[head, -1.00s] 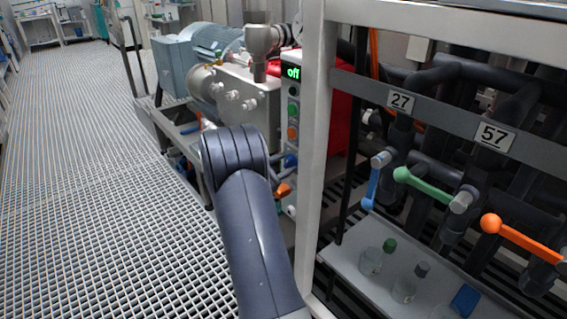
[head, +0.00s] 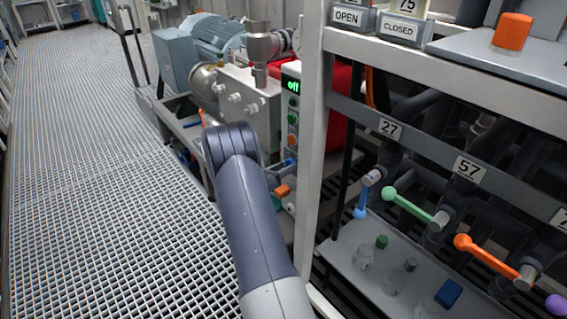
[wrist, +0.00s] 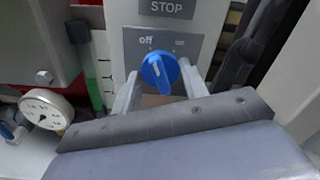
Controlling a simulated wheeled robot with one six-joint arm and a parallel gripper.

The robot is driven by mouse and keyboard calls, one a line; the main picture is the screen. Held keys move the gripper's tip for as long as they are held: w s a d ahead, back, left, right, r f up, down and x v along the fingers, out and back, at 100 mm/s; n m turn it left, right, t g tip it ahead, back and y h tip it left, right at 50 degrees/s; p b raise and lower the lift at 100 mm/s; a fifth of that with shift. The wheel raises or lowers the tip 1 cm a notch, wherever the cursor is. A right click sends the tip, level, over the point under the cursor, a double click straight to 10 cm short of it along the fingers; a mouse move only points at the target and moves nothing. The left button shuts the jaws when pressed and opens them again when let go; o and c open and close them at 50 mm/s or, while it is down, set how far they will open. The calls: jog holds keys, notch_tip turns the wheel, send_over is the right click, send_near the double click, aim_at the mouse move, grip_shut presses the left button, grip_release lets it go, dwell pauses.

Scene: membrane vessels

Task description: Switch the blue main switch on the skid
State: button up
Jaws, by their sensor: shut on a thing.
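The blue main switch (wrist: 160,72) is a round knob on a grey plate marked "off" on the left and "on" on the right. Its white line points up and slightly left, toward "off". My gripper (wrist: 161,88) is shut on the knob, one finger on each side. My arm partly hides the lower panel there.
A gauge (wrist: 45,108) sits left of the switch in the wrist view. In the head view, a white frame post (head: 313,150) stands close right of my arm, with a rack of coloured valve handles (head: 412,206) beyond. The grating floor (head: 90,180) at left is clear.

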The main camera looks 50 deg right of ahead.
jog(key=shift+n+p, duration=0.4)
jog(key=shift+n, duration=0.5)
jog(key=o, duration=1)
jog(key=shift+c, duration=0.2)
jog(key=w+a+p, duration=0.1)
jog(key=a, duration=1)
jog(key=shift+d, duration=0.15)
